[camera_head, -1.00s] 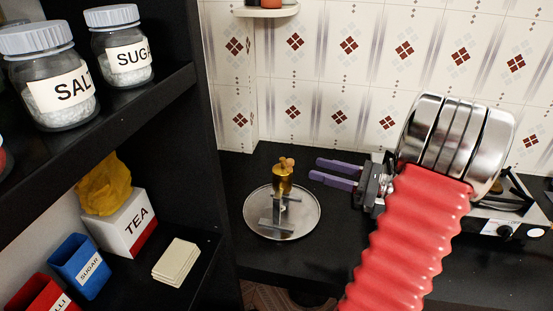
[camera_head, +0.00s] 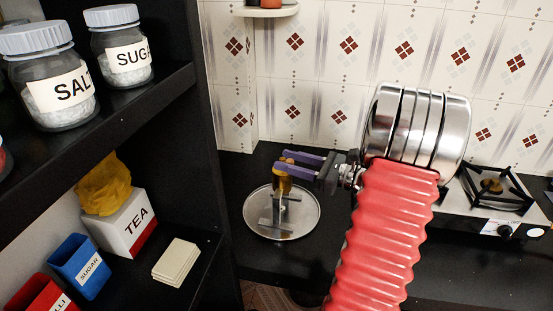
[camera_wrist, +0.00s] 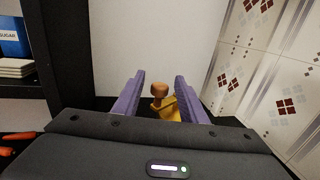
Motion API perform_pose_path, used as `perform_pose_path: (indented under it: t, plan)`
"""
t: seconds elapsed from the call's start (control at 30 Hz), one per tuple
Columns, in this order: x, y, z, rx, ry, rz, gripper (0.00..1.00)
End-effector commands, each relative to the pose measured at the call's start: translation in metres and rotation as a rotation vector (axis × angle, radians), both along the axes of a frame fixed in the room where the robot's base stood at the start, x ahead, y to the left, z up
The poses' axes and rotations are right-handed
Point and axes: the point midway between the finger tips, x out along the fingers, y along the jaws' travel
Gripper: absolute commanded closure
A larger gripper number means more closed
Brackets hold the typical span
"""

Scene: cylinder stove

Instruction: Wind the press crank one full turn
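The press stands on a round metal plate (camera_head: 308,228); its brass upper part (camera_head: 282,185) rises above grey legs (camera_head: 272,222). In the wrist view its brown crank knob (camera_wrist: 160,89) and brass part (camera_wrist: 167,109) lie between my purple fingers. My gripper (camera_head: 283,160) reaches in from the right at the top of the press. The wrist view shows my gripper (camera_wrist: 160,76) open, with a gap on each side of the knob. In the head view the fingers hide most of the knob.
A stove (camera_head: 510,210) stands at the right on the black counter (camera_head: 350,285). A dark shelf unit (camera_head: 215,150) at the left holds jars, a tea box (camera_head: 125,225) and a blue sugar container (camera_head: 80,265). The tiled wall (camera_head: 320,60) is behind.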

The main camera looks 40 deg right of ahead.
Motion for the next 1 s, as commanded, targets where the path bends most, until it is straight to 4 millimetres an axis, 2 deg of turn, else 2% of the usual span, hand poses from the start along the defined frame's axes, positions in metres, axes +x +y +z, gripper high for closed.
perform_pose_path:
  t: [0.1, 0.3, 0.67, 1.0]
  plan:
    - [0.016, 0.009, 0.0, 0.0, 0.0, 0.003, 0.62]
    - [0.031, 0.016, 0.0, 0.0, 0.0, 0.002, 0.62]
    - [0.034, 0.017, 0.0, 0.0, 0.0, 0.001, 0.62]
    - [0.034, 0.017, 0.0, 0.0, 0.0, 0.001, 0.86]
